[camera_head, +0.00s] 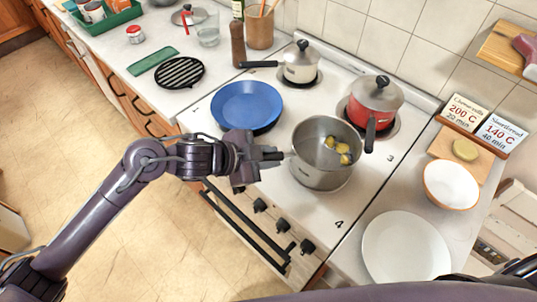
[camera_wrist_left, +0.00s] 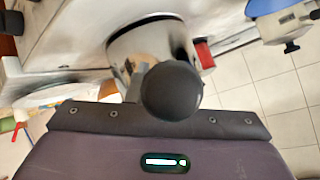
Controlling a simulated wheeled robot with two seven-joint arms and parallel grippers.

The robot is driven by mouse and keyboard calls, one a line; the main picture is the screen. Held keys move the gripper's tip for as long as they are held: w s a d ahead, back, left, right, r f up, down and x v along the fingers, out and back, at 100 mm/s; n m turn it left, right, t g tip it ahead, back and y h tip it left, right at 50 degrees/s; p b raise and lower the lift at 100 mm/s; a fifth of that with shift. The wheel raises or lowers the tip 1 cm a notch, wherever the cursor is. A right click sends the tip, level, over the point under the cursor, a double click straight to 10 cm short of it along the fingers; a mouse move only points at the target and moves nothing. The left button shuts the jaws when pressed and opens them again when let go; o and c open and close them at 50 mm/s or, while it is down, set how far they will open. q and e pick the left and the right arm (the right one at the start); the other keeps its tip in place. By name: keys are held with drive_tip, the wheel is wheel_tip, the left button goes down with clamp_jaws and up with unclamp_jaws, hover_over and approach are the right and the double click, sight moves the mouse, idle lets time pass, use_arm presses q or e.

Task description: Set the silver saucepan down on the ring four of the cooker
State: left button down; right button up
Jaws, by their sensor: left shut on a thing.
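The silver saucepan (camera_head: 308,172), open and with several yellow pieces inside, is upright over the front right of the cooker (camera_head: 285,212), near the printed 4. Ring four is hidden under it, and I cannot tell whether its base touches the cooker. My left gripper (camera_head: 268,157) is shut on its handle, left of the pan. In the left wrist view, the dark rounded handle end (camera_wrist_left: 172,92) stands before the shiny pan side (camera_wrist_left: 150,38). My right gripper is not in view.
A blue pan (camera_head: 247,104) is on the front left ring. A red lidded pot (camera_head: 374,100) stands close behind the saucepan, its dark handle pointing towards it. A lidded pale saucepan (camera_head: 300,66) is at the back left. A white plate (camera_head: 405,247) lies on the right worktop.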

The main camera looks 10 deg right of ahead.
use_arm(q)
drive_tip(key=c, duration=1.2)
unclamp_jaws()
drive_tip(key=shift+a+f, duration=0.1)
drive_tip(key=shift+f, duration=0.15)
drive_tip(key=shift+r, duration=0.1)
